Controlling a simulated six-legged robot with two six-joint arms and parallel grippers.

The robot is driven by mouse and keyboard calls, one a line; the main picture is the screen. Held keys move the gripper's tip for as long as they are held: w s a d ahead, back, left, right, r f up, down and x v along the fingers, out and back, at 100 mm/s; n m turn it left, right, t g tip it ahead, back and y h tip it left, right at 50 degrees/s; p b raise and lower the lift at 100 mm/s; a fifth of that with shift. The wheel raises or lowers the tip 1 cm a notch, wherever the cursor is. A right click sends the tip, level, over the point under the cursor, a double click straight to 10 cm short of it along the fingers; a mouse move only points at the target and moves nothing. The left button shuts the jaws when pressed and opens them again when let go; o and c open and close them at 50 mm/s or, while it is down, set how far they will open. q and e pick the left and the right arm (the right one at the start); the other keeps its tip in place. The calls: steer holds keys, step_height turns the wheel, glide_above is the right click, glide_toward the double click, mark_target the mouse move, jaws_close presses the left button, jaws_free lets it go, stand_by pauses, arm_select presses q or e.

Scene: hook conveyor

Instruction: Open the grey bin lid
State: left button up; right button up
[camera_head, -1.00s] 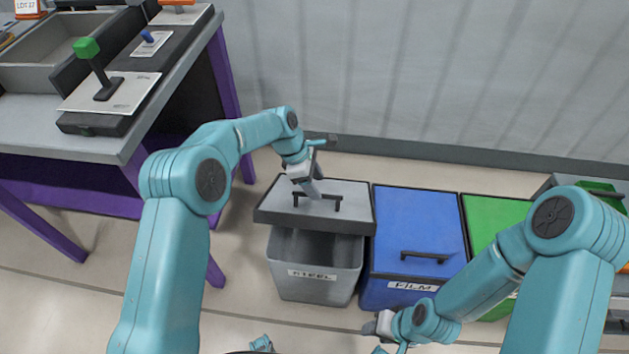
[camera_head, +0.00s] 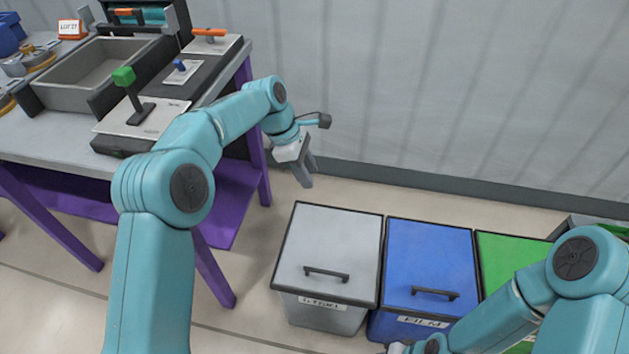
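The grey bin (camera_head: 325,314) stands on the floor at the left end of a row of bins, its label partly in view. Its grey lid (camera_head: 330,240) lies flat over the bin top, and no inside shows. A black bar handle (camera_head: 326,275) is near the lid's front edge. My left gripper (camera_head: 306,180) is in the air beyond the lid's back edge in the picture, apart from the handle, with nothing visible in it. Its fingers are seen edge-on, so their gap is unclear. My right gripper (camera_head: 397,348) is only partly in view at the bottom edge, near the blue bin.
A blue bin (camera_head: 430,260) marked FILM and a green bin (camera_head: 510,250) stand to the right. A workbench (camera_head: 60,150) with purple legs, a grey tray and levers is at the left. A pale wall (camera_head: 450,100) runs behind, with bare floor before it.

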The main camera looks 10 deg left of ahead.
arm_select(q)
steer(key=shift+a+r, duration=0.1)
steer(key=shift+r, duration=0.1)
stand_by(0.4)
steer(key=s+f+m+p, duration=0.4)
steer(key=s+m, duration=0.1)
steer(key=s, duration=0.5)
steer(key=s+d+f+m+p, duration=0.1)
steer(key=s+f+m+p, duration=0.3)
steer(key=s, duration=0.7)
steer(key=s+f+m+p, duration=0.4)
steer(key=s+f+m, duration=0.2)
steer(key=s, duration=0.4)
steer(key=shift+s+d+m, duration=0.15)
steer(key=shift+s+m, duration=0.05)
steer(key=shift+m, duration=0.3)
